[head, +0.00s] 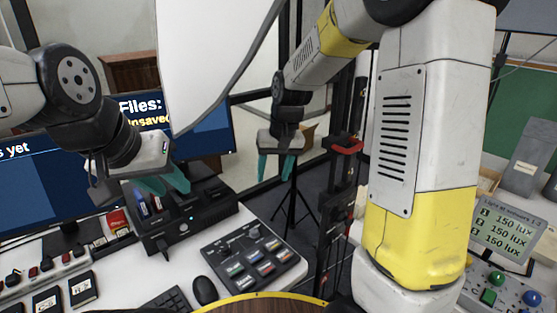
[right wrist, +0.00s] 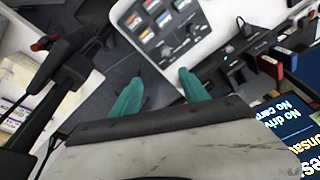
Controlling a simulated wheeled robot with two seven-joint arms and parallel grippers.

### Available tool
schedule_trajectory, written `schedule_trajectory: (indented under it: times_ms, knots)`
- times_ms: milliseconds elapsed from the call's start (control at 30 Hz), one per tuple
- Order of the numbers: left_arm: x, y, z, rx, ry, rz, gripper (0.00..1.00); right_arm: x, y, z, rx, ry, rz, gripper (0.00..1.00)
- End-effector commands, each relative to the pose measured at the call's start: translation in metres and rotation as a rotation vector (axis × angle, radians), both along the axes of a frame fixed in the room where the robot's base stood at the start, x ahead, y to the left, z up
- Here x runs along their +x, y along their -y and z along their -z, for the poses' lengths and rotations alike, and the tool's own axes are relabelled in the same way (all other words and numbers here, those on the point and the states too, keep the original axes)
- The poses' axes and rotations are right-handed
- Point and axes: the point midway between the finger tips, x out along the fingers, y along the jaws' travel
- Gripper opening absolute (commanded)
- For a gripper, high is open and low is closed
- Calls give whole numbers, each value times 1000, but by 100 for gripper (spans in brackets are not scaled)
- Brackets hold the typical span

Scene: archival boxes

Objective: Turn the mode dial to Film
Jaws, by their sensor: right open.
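A dark control panel (head: 232,272) with coloured keys and small knobs lies on the white desk. A small knob (head: 255,232) sits near its back edge. I cannot read the labels, so I cannot tell which knob is the mode dial or where it points. The panel (right wrist: 143,36) also shows upside down at the top of the right wrist view. My right gripper (head: 275,168) is open and empty, above and behind the panel, apart from it. Its teal fingers (right wrist: 161,92) point towards the panel. My left gripper (head: 170,187) is open over the black dock.
The black dock (head: 205,212) with upright cartridges stands left of the panel. A mouse (head: 204,290) and keyboard (head: 167,301) lie in front. Monitors (head: 205,140) stand behind. A dark post with a red clamp (head: 346,146) rises right of the panel.

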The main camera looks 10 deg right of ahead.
Motion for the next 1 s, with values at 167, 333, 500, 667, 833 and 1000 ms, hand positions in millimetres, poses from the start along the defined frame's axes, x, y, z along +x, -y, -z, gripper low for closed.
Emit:
schedule_trajectory:
  times_ms: [167,333,500,667,833,1000]
  knots:
    - [0,0,0,0,0,0,34,-19,13,-26,22,38,12,53]
    - [0,0,0,0,0,0,34,-33,20,-41,33,62,17,53]
    - [0,0,0,0,0,0,34,-39,23,-48,39,73,19,53]
    - [0,0,0,0,0,0,34,-40,24,-48,39,75,19,53]
    - [0,0,0,0,0,0,34,-40,24,-48,39,75,20,53]
    - [0,0,0,0,0,0,34,-52,31,-60,48,98,27,53]
